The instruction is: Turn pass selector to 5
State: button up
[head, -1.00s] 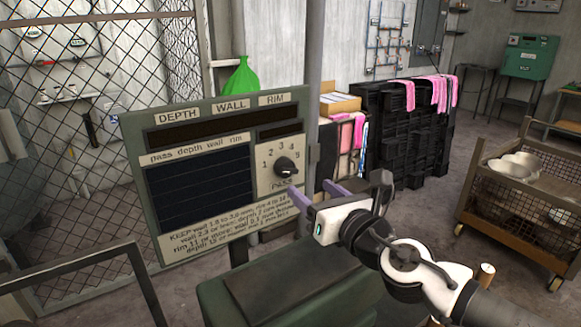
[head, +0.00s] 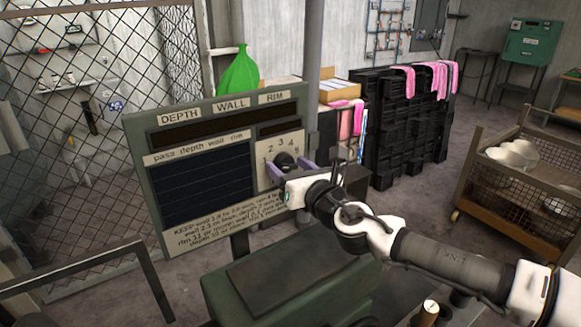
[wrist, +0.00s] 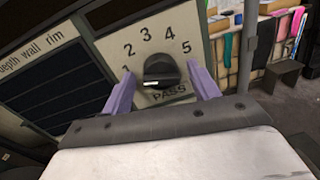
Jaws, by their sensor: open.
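The pass selector (head: 284,161) is a black round knob on a cream plate of the green panel (head: 135,170). In the wrist view the knob (wrist: 161,71) sits under the numbers 1 to 5 and above the word PASS. Its pale pointer mark is at the lower left, below the 1. My gripper (head: 290,170) is at the plate, with its purple fingers apart. In the wrist view the open fingers (wrist: 162,88) stand left and right of the knob, with gaps on both sides. The left finger partly covers the 1.
A green machine body (head: 290,270) stands below the panel. A wire-sided cart (head: 500,195) with bowls is at the right. Black crates (head: 405,130) with pink cloths stand behind. A mesh fence (head: 90,100) is at the left, and a metal rail (head: 75,265) is at lower left.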

jog(key=c, duration=0.9)
